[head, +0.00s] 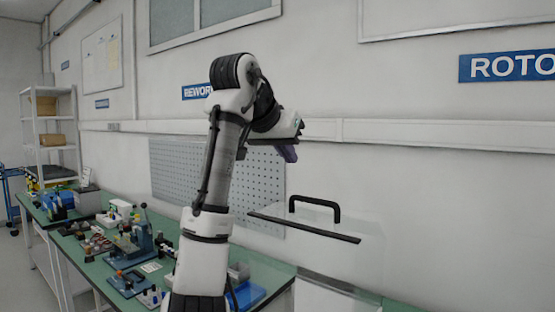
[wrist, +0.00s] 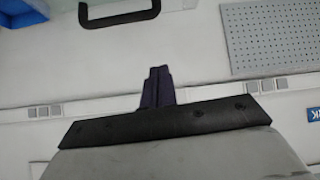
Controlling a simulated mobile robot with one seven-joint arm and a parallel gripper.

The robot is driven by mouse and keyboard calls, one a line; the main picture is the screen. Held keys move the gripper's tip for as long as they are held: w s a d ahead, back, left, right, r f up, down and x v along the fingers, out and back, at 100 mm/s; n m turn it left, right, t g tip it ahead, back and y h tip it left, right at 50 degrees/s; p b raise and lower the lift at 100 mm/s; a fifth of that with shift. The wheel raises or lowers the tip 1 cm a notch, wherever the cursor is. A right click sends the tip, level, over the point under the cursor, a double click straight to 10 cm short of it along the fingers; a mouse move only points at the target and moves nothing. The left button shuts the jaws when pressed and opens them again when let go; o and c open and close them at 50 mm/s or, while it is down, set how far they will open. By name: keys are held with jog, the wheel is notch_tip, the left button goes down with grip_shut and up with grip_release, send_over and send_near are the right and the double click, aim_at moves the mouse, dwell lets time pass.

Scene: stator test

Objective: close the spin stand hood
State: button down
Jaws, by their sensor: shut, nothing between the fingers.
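The spin stand hood (head: 330,262) is a clear, see-through cover at the lower right of the head view. It has a dark strip (head: 303,228) along one edge and a black U-shaped handle (head: 315,202) above that strip. Its exact tilt is hard to tell through the clear sides. My gripper (head: 290,153) is above and left of the handle, apart from it, with dark purple fingers pressed together and empty. In the wrist view my gripper (wrist: 157,72) points toward the top, and the handle (wrist: 120,21) shows beyond the fingertips, up and left, not touched.
A grey pegboard (head: 180,172) stands behind my arm. The air around the handle looks free.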

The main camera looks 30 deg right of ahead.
jog(key=p, duration=0.2)
send_over(296, 211)
jog(key=d, duration=0.2)
jog(key=f, duration=0.4)
jog(key=shift+w+a+f, duration=0.15)
jog(key=shift+w+f, duration=0.2)
jog(key=shift+f, duration=0.05)
jog(key=shift+s+a+f+p, duration=0.3)
jog(key=shift+s+a+f, duration=0.15)
jog(key=shift+a+f, duration=0.4)
jog(key=shift+s+a+f, duration=0.35)
jog(key=shift+a+f, duration=0.05)
jog(key=shift+a, duration=0.1)
jog(key=shift+a+f, duration=0.1)
jog(key=shift+f, duration=0.05)
